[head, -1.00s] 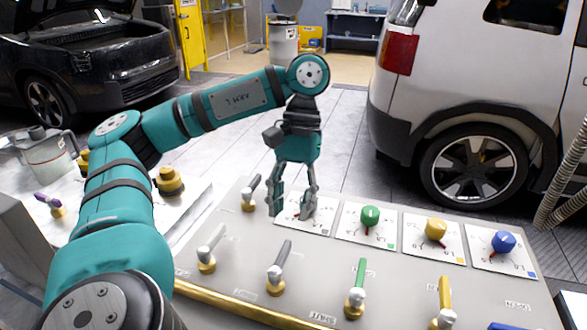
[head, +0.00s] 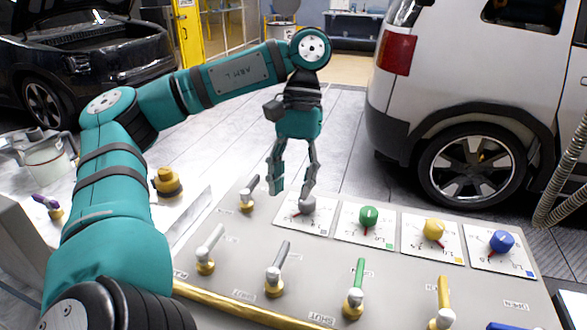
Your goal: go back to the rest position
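My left gripper (head: 291,186) is open and empty. Its fingers point down above the back left part of the grey control panel (head: 232,270). The grey knob (head: 308,204) on its white dial plate shows just below and right of the fingertips, apart from them as far as I can see. My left arm reaches in from the left and bends down at the wrist. My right gripper is not in view.
The panel also has a green knob (head: 368,216), a yellow knob (head: 434,230) and a blue knob (head: 502,241), with several levers in front. A metal jug (head: 45,154) stands at the left. A white van (head: 455,75) and a black car (head: 85,55) stand behind.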

